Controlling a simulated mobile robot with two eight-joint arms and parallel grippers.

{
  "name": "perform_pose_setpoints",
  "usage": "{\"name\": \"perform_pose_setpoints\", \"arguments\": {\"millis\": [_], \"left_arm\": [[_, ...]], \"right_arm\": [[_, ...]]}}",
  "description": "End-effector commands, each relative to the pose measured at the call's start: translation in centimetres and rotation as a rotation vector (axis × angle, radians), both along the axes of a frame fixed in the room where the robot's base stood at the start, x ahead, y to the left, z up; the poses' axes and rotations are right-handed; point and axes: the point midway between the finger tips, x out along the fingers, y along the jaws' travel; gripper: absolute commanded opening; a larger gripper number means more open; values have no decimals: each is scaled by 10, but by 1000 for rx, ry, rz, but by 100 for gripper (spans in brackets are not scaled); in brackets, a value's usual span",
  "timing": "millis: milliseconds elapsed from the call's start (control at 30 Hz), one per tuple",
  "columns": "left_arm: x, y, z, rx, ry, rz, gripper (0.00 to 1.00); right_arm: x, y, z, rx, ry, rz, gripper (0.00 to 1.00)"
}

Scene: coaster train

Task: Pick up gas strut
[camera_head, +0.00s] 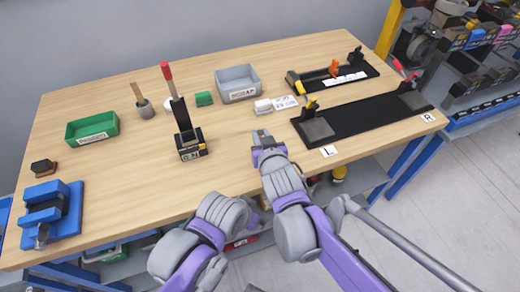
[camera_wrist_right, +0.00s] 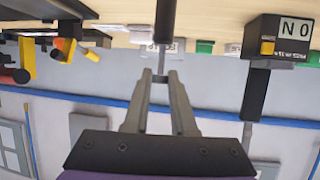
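In the right wrist view, which shows the scene upside down, a dark cylinder with a thinner rod, apparently the gas strut (camera_wrist_right: 163,25), lines up with my right gripper (camera_wrist_right: 160,76). The narrow fingertips close around its rod end, with no clear gap. In the head view the right gripper (camera_head: 260,137) is over the front middle of the table, and it hides the strut. My left arm is at the bottom, its fingers not visible.
A black plate (camera_head: 365,117) with raised fittings lies to the right. A grey bin (camera_head: 238,93) and a green bin (camera_head: 92,127) stand farther back. A blue vise (camera_head: 68,210) is at left.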

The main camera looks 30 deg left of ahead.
Motion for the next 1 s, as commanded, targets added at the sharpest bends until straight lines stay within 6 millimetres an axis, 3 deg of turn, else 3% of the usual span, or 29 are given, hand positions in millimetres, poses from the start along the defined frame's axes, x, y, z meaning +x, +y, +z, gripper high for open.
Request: {"name": "perform_pose_setpoints", "arguments": {"millis": [33,100,1000], "left_arm": [[0,0,0,0,0,0,100],[0,0,0,0,0,0,100],[0,0,0,0,0,0,100]], "right_arm": [[0,0,0,0,0,0,11],[0,0,0,0,0,0,0],[0,0,0,0,0,0,0]]}}
